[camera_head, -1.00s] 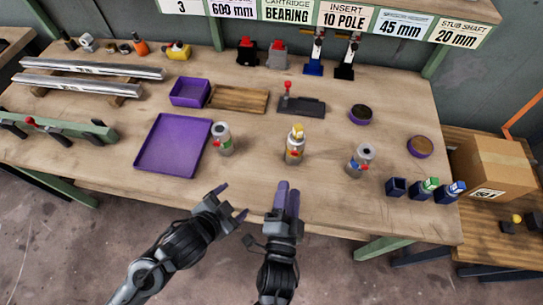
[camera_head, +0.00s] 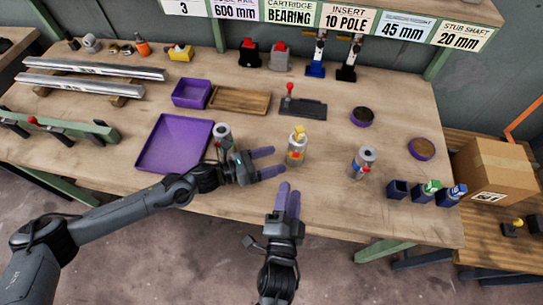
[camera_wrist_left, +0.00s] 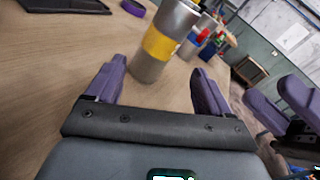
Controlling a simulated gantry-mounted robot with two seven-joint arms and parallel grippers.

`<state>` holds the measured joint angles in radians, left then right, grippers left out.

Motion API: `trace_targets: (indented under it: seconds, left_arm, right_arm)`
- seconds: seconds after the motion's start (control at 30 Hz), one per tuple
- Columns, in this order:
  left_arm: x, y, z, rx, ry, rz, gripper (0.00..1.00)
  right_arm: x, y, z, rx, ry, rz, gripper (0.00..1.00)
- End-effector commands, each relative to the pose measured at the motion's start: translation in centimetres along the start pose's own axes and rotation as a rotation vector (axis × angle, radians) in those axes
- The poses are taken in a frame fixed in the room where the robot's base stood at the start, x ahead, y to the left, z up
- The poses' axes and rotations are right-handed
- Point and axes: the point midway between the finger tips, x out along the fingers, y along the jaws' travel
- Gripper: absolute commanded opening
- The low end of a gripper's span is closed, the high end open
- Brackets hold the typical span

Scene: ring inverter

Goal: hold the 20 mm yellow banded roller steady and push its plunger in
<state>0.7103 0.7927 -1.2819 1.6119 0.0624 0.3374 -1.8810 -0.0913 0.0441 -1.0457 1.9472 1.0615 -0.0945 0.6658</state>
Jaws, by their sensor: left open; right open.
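The yellow banded roller (camera_head: 296,149) stands upright near the middle of the bench, a silver cylinder with a yellow top part. In the left wrist view the roller (camera_wrist_left: 161,42) shows its yellow band, just ahead of and between my open fingers. My left gripper (camera_head: 270,162) is open and empty, pointing right, with its fingertips just left of the roller and apart from it. My right gripper (camera_head: 288,200) is open, at the bench's front edge below the roller, pointing toward the bench. The plunger's detail is too small to tell.
Another silver roller (camera_head: 222,136) stands behind my left wrist, and a third (camera_head: 363,160) stands to the right. A purple tray (camera_head: 146,158) lies at left. A black fixture with a red knob (camera_head: 299,105) sits behind.

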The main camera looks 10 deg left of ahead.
Motion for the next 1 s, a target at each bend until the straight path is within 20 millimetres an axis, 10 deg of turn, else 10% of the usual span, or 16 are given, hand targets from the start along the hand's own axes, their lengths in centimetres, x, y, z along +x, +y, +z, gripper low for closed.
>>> trace_targets:
  seconds: [0.3, 1.0]
  left_arm:
    - [0.8, 0.8, 0.3, 0.308, -0.053, -0.047, 0.81]
    - [7.8, 0.4, 0.6, 0.338, -0.058, -0.051, 0.81]
  right_arm:
    - [0.0, 0.0, 0.0, 0.0, 0.0, 0.0, 0.43]
    - [0.0, 0.0, 0.0, 0.0, 0.0, 0.0, 0.43]
